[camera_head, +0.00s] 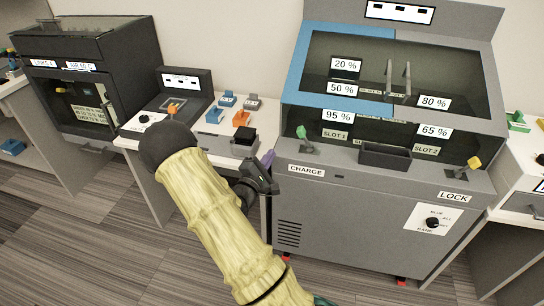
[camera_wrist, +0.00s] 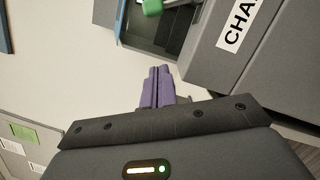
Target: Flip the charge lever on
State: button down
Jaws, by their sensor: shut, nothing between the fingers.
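The charge lever (camera_head: 302,134) has a green knob and stands on the left of the grey machine's front ledge, above the CHARGE label (camera_head: 306,170). In the wrist view the green knob (camera_wrist: 152,8) shows at the top edge, cut off, with part of the CHARGE label (camera_wrist: 240,24) to its right. My gripper (camera_head: 267,160) is just left of the machine's front corner, below and left of the lever and apart from it. Its purple fingers (camera_wrist: 158,84) are together and empty in the wrist view.
The lock lever (camera_head: 473,163) with a yellow knob is at the ledge's right end. A dark tray (camera_head: 385,155) sits between the levers. A glass-fronted case rises behind. A white table (camera_head: 212,143) with small blocks and a black cube (camera_head: 243,142) stands left of the machine.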

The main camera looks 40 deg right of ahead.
aim_at(279, 152)
jog(key=x, duration=0.7)
jog(key=shift+d+b, duration=0.1)
jog(key=shift+b, duration=0.3)
jog(key=shift+s+d+r, duration=0.35)
jog(key=shift+d, duration=0.2)
jog(key=shift+s+d+r, duration=0.35)
jog(key=shift+s+d, duration=0.05)
jog(key=shift+d, duration=0.15)
jog(key=shift+s+d+r, duration=0.3)
jog(key=shift+s+r, duration=0.05)
jog(key=shift+s, duration=0.05)
jog(key=shift+a, duration=0.1)
jog(key=shift+r, duration=0.1)
